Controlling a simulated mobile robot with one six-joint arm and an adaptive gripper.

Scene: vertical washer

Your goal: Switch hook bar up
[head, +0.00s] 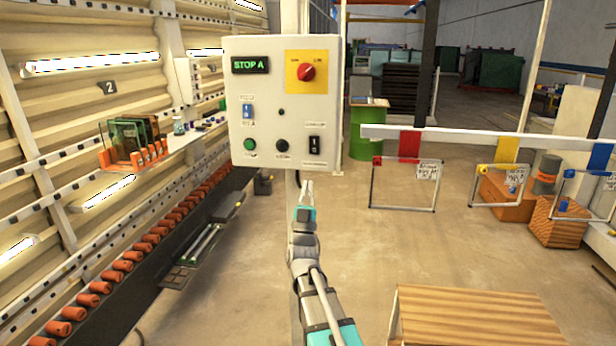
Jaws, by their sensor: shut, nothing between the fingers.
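A light control panel (282,104) stands on a post in the upper middle of the head view. The small labels are too blurred to read, so I cannot tell which control is for the hook bar. My gripper (307,186) is shut and empty, just below the panel's lower right part, apparently apart from the switches.
A white horizontal bar (490,142) with coloured hooks and hanging frames (404,185) spans the right side. A wooden surface (475,320) is at lower right. A rack with orange holders (170,222) runs along the left. Open floor lies right of the arm.

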